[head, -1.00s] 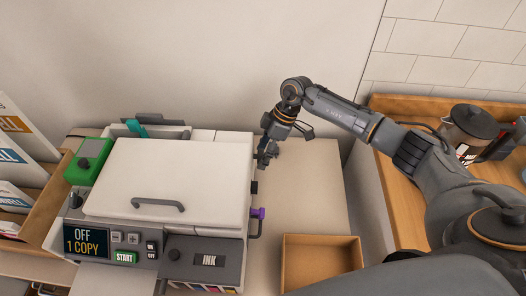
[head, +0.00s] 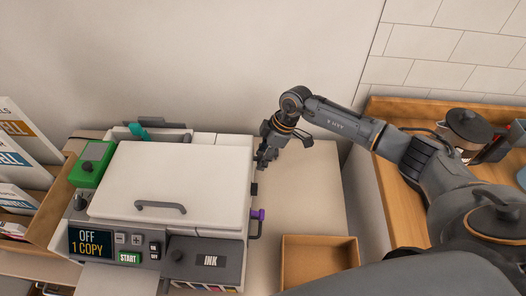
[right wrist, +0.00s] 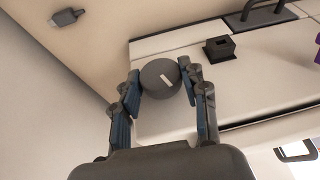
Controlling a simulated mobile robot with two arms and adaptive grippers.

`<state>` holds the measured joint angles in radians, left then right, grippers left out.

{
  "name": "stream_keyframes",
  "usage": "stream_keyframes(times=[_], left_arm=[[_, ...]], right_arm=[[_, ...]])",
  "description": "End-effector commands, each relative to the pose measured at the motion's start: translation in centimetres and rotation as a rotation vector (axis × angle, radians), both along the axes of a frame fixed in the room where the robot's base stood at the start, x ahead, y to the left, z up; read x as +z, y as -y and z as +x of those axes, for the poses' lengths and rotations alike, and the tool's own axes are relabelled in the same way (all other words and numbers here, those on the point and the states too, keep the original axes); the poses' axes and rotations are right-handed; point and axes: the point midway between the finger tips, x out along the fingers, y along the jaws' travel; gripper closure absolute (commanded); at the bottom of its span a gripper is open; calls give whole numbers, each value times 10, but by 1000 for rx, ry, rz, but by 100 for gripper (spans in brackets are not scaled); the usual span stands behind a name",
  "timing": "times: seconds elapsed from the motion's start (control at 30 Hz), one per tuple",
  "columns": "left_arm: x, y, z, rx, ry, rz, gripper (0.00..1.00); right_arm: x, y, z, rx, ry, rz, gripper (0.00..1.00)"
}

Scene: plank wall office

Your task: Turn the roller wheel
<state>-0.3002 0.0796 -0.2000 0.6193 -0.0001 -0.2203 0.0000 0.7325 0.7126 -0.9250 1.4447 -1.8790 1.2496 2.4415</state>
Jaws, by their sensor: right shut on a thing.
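The roller wheel (right wrist: 158,78) is a dark grey round knob with a white line across its face, on the side of the white printer (head: 172,175). In the right wrist view the white line slants down to the right. My right gripper (right wrist: 162,86) is shut on the wheel, with one finger on each side of it. In the head view my right gripper (head: 263,161) is at the printer's right side, near the back, and the wheel cannot be made out there. My left gripper is not in view.
A purple lever (head: 257,215) sticks out of the printer's right side, forward of my gripper. An open cardboard box (head: 318,240) stands to the right front. A wooden counter with a coffee pot (head: 468,130) is at the far right. The printer display (head: 90,243) reads "OFF 1 COPY".

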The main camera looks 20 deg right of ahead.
Motion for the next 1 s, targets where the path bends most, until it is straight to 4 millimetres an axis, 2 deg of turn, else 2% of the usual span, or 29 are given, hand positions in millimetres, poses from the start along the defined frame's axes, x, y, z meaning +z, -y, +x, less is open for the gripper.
stream_keyframes(times=[0.03,0.1,0.3,0.63,1.0], left_arm=[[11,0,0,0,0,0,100],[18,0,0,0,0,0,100],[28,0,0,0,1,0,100],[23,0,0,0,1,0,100],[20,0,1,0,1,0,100]], right_arm=[[5,-1,-3,5,28,-14,88],[5,-2,-4,6,75,-35,88],[2,-3,-6,6,212,-100,88],[-2,-4,-7,1,383,-182,88],[-1,-3,-7,1,442,-212,88]])
